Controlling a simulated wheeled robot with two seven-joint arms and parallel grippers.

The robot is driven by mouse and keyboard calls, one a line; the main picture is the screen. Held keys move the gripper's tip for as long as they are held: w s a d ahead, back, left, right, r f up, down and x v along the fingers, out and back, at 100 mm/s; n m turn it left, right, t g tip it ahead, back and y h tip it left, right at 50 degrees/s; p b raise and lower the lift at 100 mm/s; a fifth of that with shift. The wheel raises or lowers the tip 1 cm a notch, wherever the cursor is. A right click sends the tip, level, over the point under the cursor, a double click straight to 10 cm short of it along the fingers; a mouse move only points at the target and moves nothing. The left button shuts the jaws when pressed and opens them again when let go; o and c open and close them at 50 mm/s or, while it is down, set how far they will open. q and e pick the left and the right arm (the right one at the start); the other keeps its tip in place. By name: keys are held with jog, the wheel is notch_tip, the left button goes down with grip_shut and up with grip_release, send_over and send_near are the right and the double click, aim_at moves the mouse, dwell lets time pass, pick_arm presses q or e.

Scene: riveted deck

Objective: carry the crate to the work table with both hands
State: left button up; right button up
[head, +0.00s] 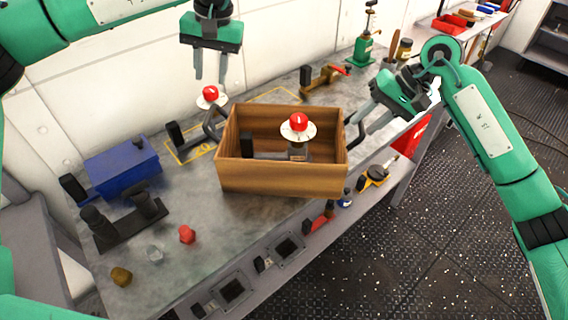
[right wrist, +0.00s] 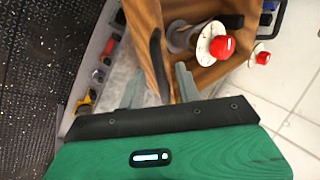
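The brown wooden crate (head: 285,180) rests on a long grey metal bench (head: 190,235). It has a dark handle on its left side (head: 212,125) and one on its right (head: 358,112). A fitting with a red knob and white disc (head: 298,125) stands inside it. My left gripper (head: 210,80) is open and empty, above and behind the crate's left handle. My right gripper (head: 360,116) is at the right handle. In the right wrist view, its fingers (right wrist: 160,90) are parted, with the dark handle (right wrist: 156,55) between them; I see no clear contact.
A blue box (head: 122,168) and a black fixture (head: 125,220) stand left of the crate. A second red-knobbed fitting (head: 210,97) is behind it, near yellow markings. Small loose parts lie in front. A further table with red bins (head: 450,24) is at the back right.

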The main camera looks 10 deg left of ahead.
jog(key=v, duration=0.9)
jog(key=shift+d+r, duration=0.25)
jog(key=shift+r, duration=0.05)
